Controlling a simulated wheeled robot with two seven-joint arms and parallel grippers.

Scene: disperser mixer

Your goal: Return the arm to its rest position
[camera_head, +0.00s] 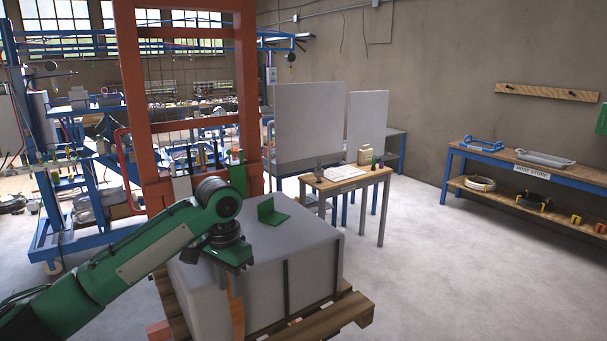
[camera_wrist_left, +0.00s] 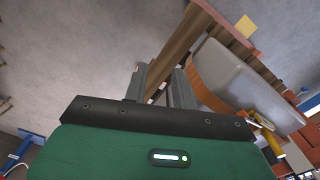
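My left arm (camera_head: 150,252), green with a dark wrist joint, reaches in from the left in the head view. Its hand hangs over the near left side of a large light grey block (camera_head: 300,245), and the fingertips are hard to make out there. In the left wrist view my left gripper (camera_wrist_left: 160,82) has two grey fingers standing apart with nothing held between them. The grey block (camera_wrist_left: 240,75) and its wooden pallet lie beyond and to the right of the fingers. My right arm and gripper are not in view.
The block stands on a wooden pallet (camera_head: 340,318) before an orange frame (camera_head: 132,70). A green bracket (camera_head: 271,213) sits on the block. A small table (camera_head: 350,181) with several items stands behind it. A workbench (camera_head: 500,154) lines the right wall. The floor at right is clear.

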